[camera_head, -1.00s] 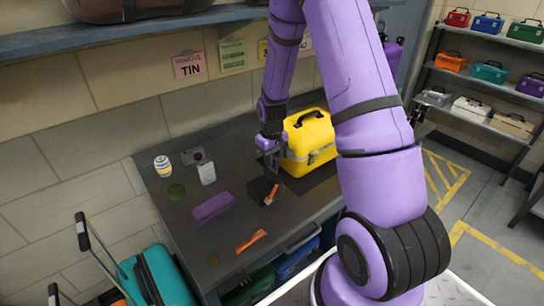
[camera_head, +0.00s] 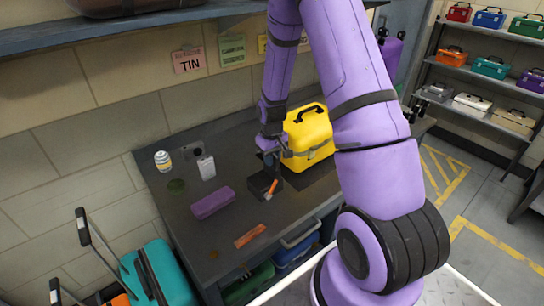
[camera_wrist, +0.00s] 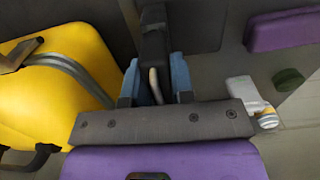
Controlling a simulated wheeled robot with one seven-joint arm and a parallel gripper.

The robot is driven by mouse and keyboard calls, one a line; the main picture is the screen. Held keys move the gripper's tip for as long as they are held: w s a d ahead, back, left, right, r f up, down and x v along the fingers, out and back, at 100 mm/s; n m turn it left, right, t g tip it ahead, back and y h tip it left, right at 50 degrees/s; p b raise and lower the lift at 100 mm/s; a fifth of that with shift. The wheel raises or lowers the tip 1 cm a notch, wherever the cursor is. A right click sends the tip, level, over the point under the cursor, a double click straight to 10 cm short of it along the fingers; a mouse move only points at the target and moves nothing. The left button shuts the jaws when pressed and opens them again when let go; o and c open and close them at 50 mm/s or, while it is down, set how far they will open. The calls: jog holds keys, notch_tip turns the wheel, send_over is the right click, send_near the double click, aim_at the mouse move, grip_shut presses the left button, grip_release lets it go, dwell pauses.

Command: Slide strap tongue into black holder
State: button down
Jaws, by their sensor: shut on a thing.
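A black holder (camera_head: 259,184) stands on the dark bench, in front of the yellow toolbox (camera_head: 307,138). A small orange piece (camera_head: 271,189) shows at its right side; I cannot tell if this is the strap tongue. My gripper (camera_head: 271,168) is low over the holder, beside the toolbox. In the wrist view my gripper (camera_wrist: 155,80) has its blue fingers close around a thin pale curved piece (camera_wrist: 155,85), perhaps the tongue. A dark upright block (camera_wrist: 154,42) shows just beyond the fingertips. Whether the piece touches or enters the holder is hidden.
A purple block (camera_head: 212,203), a white box (camera_head: 206,168), a striped jar (camera_head: 162,161), a green disc (camera_head: 176,186) and a loose orange piece (camera_head: 249,236) lie on the bench left and in front. The toolbox stands close on the right. The shelf (camera_head: 140,30) is above.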

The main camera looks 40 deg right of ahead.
jog(key=c, duration=0.9)
grip_release()
notch_tip(320, 180, up, 11)
jog(key=shift+f, duration=0.1)
jog(key=s+a+r+t, duration=0.1)
jog(key=s+a+r, duration=0.35)
jog(key=r, duration=0.45)
jog(key=s+a+r+t, duration=0.25)
jog(key=s+r, duration=0.25)
jog(key=r, duration=0.5)
jog(key=shift+t, duration=0.85)
jog(key=s+a+r, duration=0.2)
jog(key=s, duration=0.3)
jog(key=s+a+r, duration=0.2)
jog(key=s+r, duration=0.1)
jog(key=s, duration=0.3)
jog(key=s+a+r, duration=0.2)
jog(key=s+r, duration=0.1)
jog(key=s, duration=0.3)
